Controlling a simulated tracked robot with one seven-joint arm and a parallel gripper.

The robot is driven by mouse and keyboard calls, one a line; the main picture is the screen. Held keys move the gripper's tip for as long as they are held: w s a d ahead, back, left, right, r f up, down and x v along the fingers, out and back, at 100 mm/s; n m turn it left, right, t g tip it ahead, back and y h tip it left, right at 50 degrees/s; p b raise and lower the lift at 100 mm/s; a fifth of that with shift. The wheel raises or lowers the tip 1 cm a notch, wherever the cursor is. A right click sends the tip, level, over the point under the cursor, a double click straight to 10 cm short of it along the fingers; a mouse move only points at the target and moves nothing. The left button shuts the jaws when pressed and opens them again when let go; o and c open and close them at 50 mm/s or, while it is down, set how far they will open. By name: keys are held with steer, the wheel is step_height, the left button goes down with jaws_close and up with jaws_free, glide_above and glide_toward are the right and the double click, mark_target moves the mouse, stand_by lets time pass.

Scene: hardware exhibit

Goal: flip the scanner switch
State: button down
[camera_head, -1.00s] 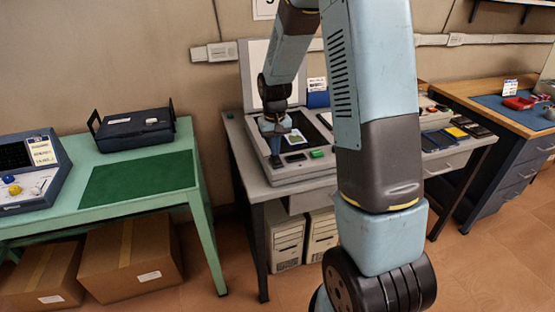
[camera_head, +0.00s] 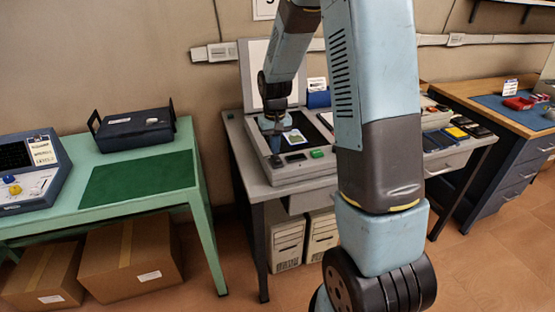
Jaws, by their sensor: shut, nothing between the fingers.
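The scanner (camera_head: 332,169) is a grey flatbed unit on the grey table, its pale lid (camera_head: 256,62) raised against the wall. A picture card (camera_head: 295,138) lies on its dark glass. On its front panel are a small dark part (camera_head: 296,157) and a green part (camera_head: 317,154); I cannot tell which is the switch, or its position. My gripper (camera_head: 276,160) points down at the front left of the scanner, just left of the dark part. It is shut and empty. I cannot tell whether its tips touch the panel.
A green table (camera_head: 95,213) with a dark case (camera_head: 135,130) stands left. A wooden bench (camera_head: 470,91) stands right.

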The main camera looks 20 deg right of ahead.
steer(key=shift+r, duration=2.8)
steer(key=s+r+t, duration=0.3)
steer(key=s+r, duration=1)
steer(key=r, duration=0.1)
steer(key=s+r+t, duration=0.1)
steer(key=s+r, duration=0.1)
steer(key=s, duration=0.5)
steer(key=s+r+t, duration=0.1)
steer(key=s+r, duration=0.2)
steer(key=s, duration=0.5)
steer(key=shift+s+t, duration=0.15)
steer(key=shift+t, duration=0.15)
steer(key=shift+d+r, duration=0.1)
steer(key=shift+r, duration=0.05)
